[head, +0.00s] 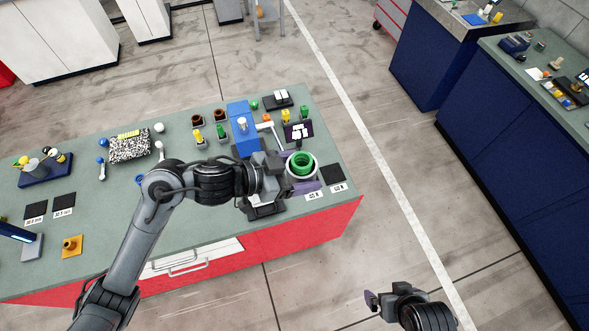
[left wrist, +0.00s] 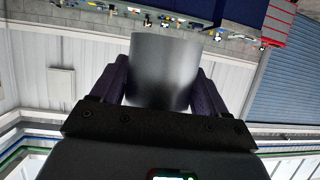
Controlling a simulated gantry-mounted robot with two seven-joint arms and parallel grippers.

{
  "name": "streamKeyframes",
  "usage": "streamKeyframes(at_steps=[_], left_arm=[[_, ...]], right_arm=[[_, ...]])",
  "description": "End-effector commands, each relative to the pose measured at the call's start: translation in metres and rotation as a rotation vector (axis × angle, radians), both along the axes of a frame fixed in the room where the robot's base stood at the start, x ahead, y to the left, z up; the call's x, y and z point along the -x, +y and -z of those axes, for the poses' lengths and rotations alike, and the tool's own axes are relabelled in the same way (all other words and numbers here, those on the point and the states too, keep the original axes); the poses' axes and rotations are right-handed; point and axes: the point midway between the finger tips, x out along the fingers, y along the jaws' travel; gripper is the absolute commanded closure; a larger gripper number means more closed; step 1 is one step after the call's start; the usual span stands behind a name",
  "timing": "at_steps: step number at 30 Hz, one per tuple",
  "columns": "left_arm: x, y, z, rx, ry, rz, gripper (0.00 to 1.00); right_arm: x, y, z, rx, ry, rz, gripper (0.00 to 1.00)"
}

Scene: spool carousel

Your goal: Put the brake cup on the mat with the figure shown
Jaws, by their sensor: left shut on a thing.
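My left gripper (head: 305,171) is shut on a round cup (head: 314,165) with a pale rim and a green inside, seen from above near the bench's right end. In the left wrist view the cup is a plain grey cylinder (left wrist: 164,72) between the two dark purple fingers. Dark square mats with white labels lie on the bench: two at the left (head: 36,209) (head: 64,200) and one at the right (head: 333,173), just right of the cup. The label figures are too small to read. My right gripper (head: 373,301) is low in the head view, off the bench; its jaw opening is unclear.
A blue block (head: 240,110) with a white peg stands behind my left wrist. Several small coloured pieces stand around it. A speckled board (head: 130,147), a blue tray (head: 46,171) and an orange plate (head: 72,246) are further left. The bench's front edge is close to the cup.

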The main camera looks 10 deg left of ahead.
Motion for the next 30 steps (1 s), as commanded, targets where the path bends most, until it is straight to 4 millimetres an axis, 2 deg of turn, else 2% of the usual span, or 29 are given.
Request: streamKeyframes(at_steps=[8, 21, 30], left_arm=[[-0.003, -0.006, -0.015, 0.004, -0.003, -0.127, 0.62], [-0.01, -0.014, -0.056, 0.006, 0.001, -0.541, 0.62], [-0.015, -0.017, -0.073, -0.001, -0.014, -0.677, 0.62]], right_arm=[[0.0, 0.0, 0.0, 0.0, 0.0, 0.0, 0.0], [0.0, -0.002, 0.0, 0.009, 0.001, -0.007, 0.0], [0.0, -0.002, 0.0, 0.01, 0.001, -0.006, 0.0]])
